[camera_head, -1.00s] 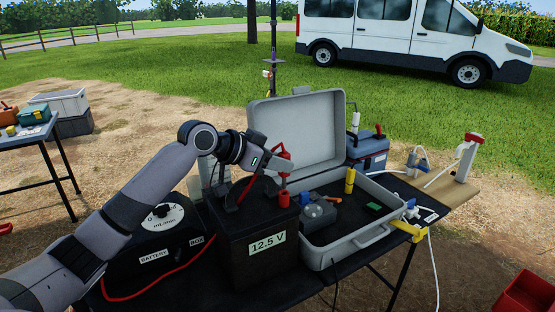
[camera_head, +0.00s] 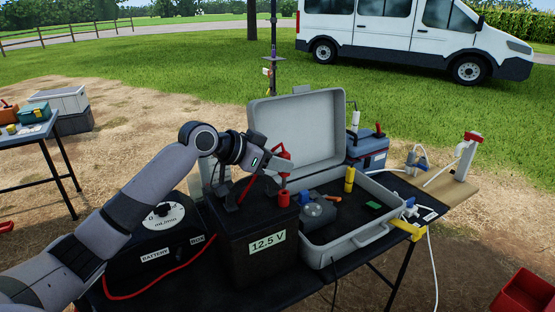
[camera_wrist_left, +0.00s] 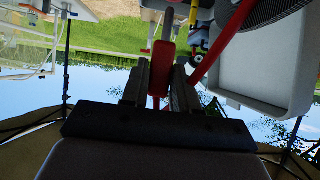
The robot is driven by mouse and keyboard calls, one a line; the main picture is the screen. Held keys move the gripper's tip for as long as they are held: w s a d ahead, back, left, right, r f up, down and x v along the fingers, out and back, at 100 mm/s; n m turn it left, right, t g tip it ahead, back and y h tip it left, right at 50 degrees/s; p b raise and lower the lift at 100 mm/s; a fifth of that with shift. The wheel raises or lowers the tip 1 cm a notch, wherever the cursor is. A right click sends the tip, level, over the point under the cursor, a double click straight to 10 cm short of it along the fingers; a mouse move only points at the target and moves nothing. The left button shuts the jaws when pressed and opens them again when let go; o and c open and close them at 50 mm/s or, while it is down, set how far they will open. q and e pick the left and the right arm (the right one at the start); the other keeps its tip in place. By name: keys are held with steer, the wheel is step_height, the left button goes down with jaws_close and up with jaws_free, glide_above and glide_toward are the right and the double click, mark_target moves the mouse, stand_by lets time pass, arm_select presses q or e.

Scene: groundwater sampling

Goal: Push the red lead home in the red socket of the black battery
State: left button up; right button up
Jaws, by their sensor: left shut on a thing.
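The black battery (camera_head: 262,252) stands on the table with a "12.5 V" label on its front. Its red socket (camera_head: 284,199) stands up at the top right corner. My left gripper (camera_head: 283,163) is shut on the red plug of the red lead (camera_head: 285,153), directly above the socket. The plug looks about upright; its lower end is close to the socket, and I cannot tell whether they touch. In the left wrist view the red plug (camera_wrist_left: 161,66) sits between the two dark fingers. My right gripper is not in view.
A black pump box (camera_head: 165,243) with a dial stands left of the battery, a red cable along its front. An open grey case (camera_head: 345,252) with small tools stands close on the right, its lid raised behind. A blue unit (camera_head: 368,150) stands farther back.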

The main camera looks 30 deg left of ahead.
arm_select(q)
steer(key=shift+p, duration=0.4)
stand_by(0.3)
steer(key=shift+f+b, duration=1)
steer(key=shift+f, duration=1.15)
steer(key=o, duration=1)
steer(key=b+v, duration=0.1)
steer(key=v, duration=0.6)
steer(key=shift+s, duration=0.1)
